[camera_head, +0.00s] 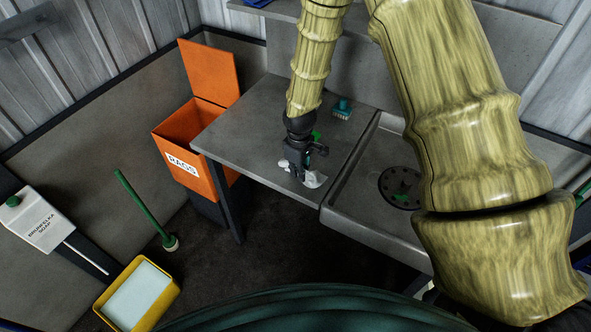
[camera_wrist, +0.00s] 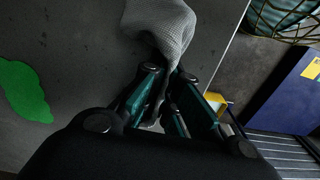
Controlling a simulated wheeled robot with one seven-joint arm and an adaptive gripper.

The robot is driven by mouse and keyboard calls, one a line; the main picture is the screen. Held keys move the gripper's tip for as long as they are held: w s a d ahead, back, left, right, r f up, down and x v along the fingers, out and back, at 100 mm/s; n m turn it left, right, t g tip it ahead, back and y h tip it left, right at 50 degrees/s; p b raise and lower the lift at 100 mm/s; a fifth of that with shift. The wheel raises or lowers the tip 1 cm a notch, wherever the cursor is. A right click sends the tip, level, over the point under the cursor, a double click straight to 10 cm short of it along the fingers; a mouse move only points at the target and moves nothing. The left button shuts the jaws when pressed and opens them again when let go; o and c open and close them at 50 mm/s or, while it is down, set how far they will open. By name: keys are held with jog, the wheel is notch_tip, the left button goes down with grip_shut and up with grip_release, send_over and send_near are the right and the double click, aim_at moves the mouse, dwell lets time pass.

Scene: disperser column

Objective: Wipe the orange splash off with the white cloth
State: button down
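The white cloth (camera_head: 312,180) is at the front part of the grey worktop (camera_head: 245,125), close to the sink side. It shows crumpled and grey-white in the wrist view (camera_wrist: 163,22). My gripper (camera_head: 301,172) is over the worktop, and its fingers (camera_wrist: 172,74) pinch a fold of the cloth. A green splash (camera_wrist: 22,90) lies on the worktop, left of the gripper in the wrist view. Part of it shows behind the gripper in the head view (camera_head: 317,135). I see no orange splash; my arm hides some of the worktop and sink.
A teal brush (camera_head: 342,108) stands at the worktop's back right. The sink (camera_head: 357,200) with a dark drain (camera_head: 400,187) adjoins on the right. An open orange RAGS bin (camera_head: 206,185) is at the left. A yellow tub (camera_head: 165,302) and green-handled tool (camera_head: 145,208) are on the floor side.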

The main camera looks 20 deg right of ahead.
jog(key=shift+s+d+r, duration=0.2)
jog(key=shift+s+d, duration=0.1)
notch_tip(320, 180, up, 11)
jog(key=p, duration=0.5)
jog(key=shift+s+d, duration=0.2)
jog(key=shift+s, duration=0.1)
